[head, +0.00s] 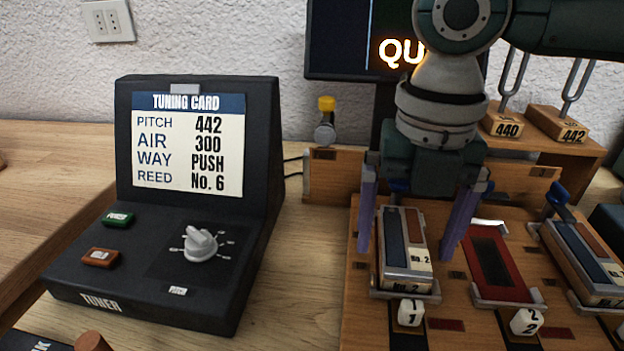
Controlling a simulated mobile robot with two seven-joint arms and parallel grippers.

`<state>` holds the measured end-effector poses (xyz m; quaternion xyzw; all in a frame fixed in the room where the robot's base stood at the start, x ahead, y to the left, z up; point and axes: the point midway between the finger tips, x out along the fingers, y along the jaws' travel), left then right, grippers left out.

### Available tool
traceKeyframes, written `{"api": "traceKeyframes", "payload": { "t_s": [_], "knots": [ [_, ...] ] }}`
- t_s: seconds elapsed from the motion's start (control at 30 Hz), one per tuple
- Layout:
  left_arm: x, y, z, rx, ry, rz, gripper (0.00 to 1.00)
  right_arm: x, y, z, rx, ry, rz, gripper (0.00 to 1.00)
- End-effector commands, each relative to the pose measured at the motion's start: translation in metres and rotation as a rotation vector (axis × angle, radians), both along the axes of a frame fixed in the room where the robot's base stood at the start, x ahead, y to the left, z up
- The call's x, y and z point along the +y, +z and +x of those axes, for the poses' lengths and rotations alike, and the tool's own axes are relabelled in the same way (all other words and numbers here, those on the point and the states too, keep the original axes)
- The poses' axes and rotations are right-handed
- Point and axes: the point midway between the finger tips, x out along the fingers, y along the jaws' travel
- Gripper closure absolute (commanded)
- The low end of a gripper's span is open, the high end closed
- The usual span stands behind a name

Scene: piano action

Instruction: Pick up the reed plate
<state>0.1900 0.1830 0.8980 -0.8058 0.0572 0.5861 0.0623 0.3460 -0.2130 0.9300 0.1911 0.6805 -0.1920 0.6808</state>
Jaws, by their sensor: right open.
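My right gripper (406,254) comes down from the top and is open, its two purple fingers apart. One finger is on each side of a reed plate (397,235) with a dark blue and a brown strip, marked No. 2. This plate lies in the holder numbered 1; I cannot tell whether the fingers touch it, and its far end is partly hidden by the gripper. A similar plate (580,255) lies in the holder at the right edge, its number not clear. My left gripper is not in view.
The red holder 2 (517,289) between them holds no plate. A black tuner (160,262) stands at left; its tuning card (188,145) reads pitch 442, air 300, way push, reed No. 6. Tuning forks on 440 (507,127) and 442 (571,133) blocks stand behind right. A dark screen is behind.

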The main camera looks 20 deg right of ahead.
Motion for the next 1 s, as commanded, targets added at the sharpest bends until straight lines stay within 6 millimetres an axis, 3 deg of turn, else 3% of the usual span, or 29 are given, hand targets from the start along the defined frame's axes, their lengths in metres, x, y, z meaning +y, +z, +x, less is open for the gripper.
{"api": "traceKeyframes", "payload": {
  "t_s": [0.17, 1.0],
  "knots": [
    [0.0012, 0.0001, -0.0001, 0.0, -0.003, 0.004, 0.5, 0.0002, 0.0004, 0.0001, 0.0, 0.0, 0.0, 0.05],
    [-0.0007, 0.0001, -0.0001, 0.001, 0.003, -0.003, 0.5, 0.0003, 0.0008, 0.0002, -0.001, -0.001, 0.001, 0.99]
  ]
}}
